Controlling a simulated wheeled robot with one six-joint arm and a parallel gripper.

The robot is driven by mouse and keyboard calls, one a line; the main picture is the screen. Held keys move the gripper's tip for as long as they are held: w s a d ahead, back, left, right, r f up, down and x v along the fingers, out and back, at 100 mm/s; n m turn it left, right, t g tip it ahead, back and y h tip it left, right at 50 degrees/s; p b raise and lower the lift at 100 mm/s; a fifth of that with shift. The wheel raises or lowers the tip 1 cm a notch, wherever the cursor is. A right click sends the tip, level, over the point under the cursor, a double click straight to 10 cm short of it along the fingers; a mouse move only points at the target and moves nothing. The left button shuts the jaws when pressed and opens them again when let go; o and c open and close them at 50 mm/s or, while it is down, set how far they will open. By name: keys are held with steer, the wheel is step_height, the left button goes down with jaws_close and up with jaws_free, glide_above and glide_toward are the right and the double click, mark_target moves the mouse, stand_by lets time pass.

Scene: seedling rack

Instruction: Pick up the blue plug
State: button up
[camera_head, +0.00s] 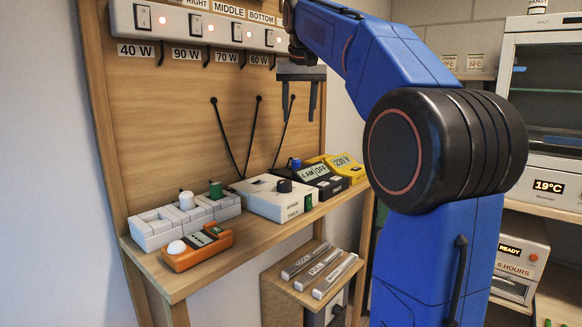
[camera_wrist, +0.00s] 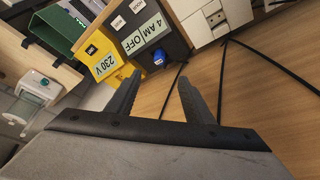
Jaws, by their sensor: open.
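The small blue plug (camera_head: 296,163) sits at the black timer box (camera_head: 318,184), whose display reads "4 AM OFF", on the wooden shelf. In the wrist view the blue plug (camera_wrist: 158,59) shows just beyond the fingertips, at the edge of the black box (camera_wrist: 155,35). My gripper (camera_head: 299,112) is open and empty, fingers pointing down in front of the wooden back panel, above the timer and the plug. In the wrist view my gripper (camera_wrist: 160,77) has its two fingers apart, with the plug seen between and past the tips. Whether the plug is seated in a socket is unclear.
A yellow 230 V meter (camera_head: 347,167) and a white box with a black knob (camera_head: 268,198) flank the timer. A white socket strip (camera_head: 152,229) with white and green plugs and an orange device (camera_head: 197,250) stand left. Black cables (camera_head: 226,140) hang behind; a switch rail (camera_head: 222,30) runs above.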

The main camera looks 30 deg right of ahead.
mark_target(296, 160)
steer(key=x, duration=1.7)
steer(key=shift+w+d, duration=0.25)
steer(key=shift+w, duration=0.1)
steer(key=c, duration=1.2)
